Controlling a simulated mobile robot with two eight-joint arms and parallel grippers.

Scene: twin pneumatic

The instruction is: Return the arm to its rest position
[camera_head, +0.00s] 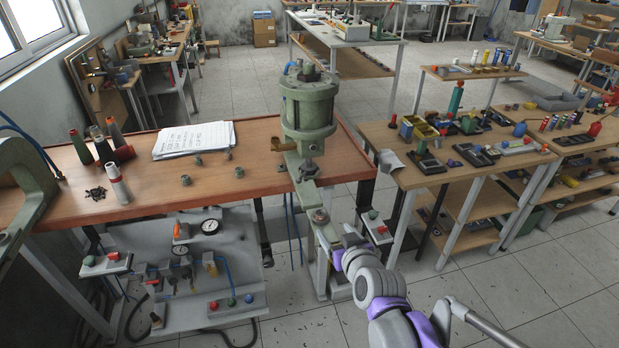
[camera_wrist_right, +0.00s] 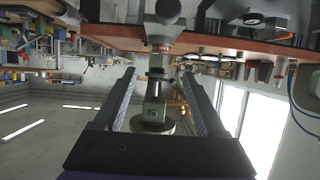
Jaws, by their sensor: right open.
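My right arm (camera_head: 378,290), purple and white, reaches in from the lower right of the head view and ends just in front of the green pneumatic press (camera_head: 308,110). My right gripper (camera_wrist_right: 158,78) shows in the wrist view with its two dark fingers wide apart. Part of the press (camera_wrist_right: 153,95) appears between and beyond the fingers; I cannot tell whether they touch it. Nothing is clearly held. In the head view the fingertips are hard to make out against the press's lower front. My left gripper is not in view.
The press stands on a red-brown workbench (camera_head: 240,185) with papers (camera_head: 194,140), small metal parts and several cones. A control panel with gauges (camera_head: 210,227) sits below. A cluttered wooden table (camera_head: 440,178) stands to the right. Open tiled floor lies at the lower right.

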